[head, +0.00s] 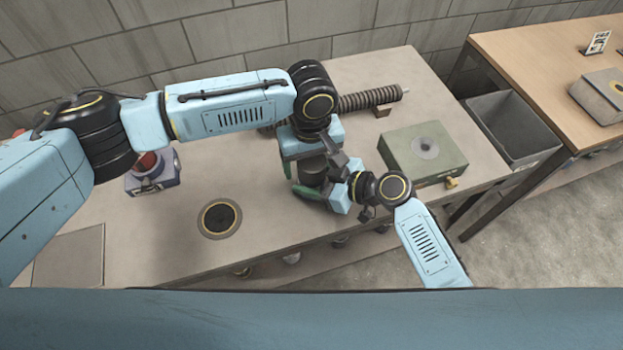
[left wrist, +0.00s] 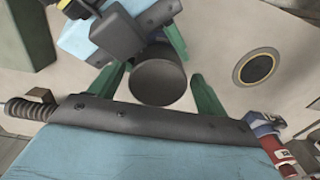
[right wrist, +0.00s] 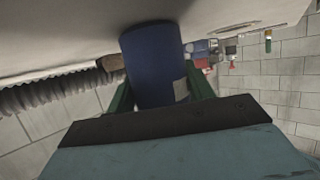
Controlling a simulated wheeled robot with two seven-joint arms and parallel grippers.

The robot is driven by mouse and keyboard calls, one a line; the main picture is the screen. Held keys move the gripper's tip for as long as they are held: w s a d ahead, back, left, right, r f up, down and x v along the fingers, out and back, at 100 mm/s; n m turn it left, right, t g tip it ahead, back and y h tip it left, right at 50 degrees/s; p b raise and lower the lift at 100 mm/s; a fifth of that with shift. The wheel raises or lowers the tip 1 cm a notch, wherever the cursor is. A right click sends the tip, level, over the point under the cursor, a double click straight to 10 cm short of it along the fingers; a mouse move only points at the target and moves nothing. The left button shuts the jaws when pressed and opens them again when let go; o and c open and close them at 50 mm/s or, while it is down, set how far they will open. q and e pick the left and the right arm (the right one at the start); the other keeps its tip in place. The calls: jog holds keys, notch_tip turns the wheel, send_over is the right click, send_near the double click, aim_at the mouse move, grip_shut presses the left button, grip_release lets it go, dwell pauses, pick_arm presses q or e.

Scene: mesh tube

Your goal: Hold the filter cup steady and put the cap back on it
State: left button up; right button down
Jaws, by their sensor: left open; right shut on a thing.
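A dark grey round cap (left wrist: 157,82) shows end-on in the left wrist view; in the head view it is a dark cylinder (head: 313,172). My left gripper (head: 308,180) points down over it, open, with a green finger on each side in the left wrist view (left wrist: 159,80). The blue filter cup (right wrist: 154,58), with a pale patch, stands between my right gripper's green fingers (right wrist: 158,88), which are shut on it. My right gripper (head: 322,192) comes in from the right. I cannot tell whether the cap is seated on the cup; their joint is hidden.
A dark disc with a yellow ring (head: 219,218) lies on the table to the left. A green box (head: 423,150) stands to the right, a ribbed hose (head: 372,98) behind. A red and blue-grey device (head: 153,172) is at left. A grey bin (head: 512,130) stands beyond the table's right end.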

pick_arm(q)
notch_tip(320, 180, up, 4)
jog(key=shift+d+r, duration=0.1)
jog(key=shift+r, duration=0.05)
jog(key=o, duration=0.5)
notch_tip(320, 180, up, 12)
jog(key=shift+f, duration=0.1)
dwell(0.5)
pick_arm(e)
jog(key=shift+c, duration=2.4)
grip_release()
